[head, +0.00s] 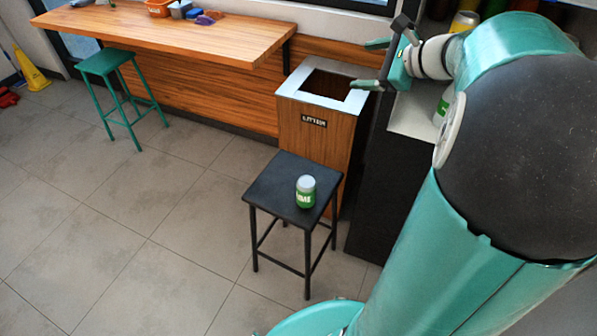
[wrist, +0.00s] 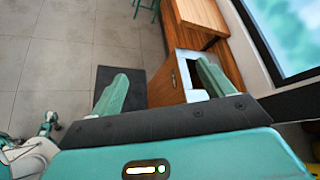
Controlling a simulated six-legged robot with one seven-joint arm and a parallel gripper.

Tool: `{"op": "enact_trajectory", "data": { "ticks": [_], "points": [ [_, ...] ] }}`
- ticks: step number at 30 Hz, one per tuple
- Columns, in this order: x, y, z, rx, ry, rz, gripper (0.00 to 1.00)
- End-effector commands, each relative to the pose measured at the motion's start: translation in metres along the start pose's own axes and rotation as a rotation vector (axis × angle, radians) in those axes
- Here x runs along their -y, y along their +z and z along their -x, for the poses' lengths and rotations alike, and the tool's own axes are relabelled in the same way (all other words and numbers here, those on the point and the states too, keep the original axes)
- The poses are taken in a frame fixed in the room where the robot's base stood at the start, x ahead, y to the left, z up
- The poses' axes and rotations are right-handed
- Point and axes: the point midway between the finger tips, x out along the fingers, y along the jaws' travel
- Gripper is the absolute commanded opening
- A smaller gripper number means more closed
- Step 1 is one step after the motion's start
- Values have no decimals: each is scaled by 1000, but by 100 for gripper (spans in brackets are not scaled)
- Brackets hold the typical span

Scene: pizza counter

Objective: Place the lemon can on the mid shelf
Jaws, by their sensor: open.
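A yellow can (head: 464,21), possibly the lemon can, stands at the top right of the head view, partly hidden behind my arm; its label is not readable. A green can with a pale lid (head: 305,191) stands upright on a black stool (head: 272,178); its label looks like "LIME". Another green can (head: 443,106) stands on a pale shelf surface (head: 408,121), partly hidden by my arm. Which shelf level this is I cannot tell. My gripper (head: 372,64) is open and empty above the bin, apart from every can; its fingers also show in the wrist view (wrist: 160,75).
A wooden litter bin (head: 315,125) with an open top stands beside the dark side of the shelf unit (head: 385,185). A wooden counter (head: 175,30) holds small items. A green stool (head: 107,63) and a yellow floor sign (head: 30,70) stand left. The tiled floor between is clear.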

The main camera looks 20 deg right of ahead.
Motion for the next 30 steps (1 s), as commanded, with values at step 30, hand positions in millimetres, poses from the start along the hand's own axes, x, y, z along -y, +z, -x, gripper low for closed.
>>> {"op": "enact_trajectory", "data": {
  "ticks": [30],
  "points": [
    [-308,106,43,-51,799,2124,80]
  ]
}}
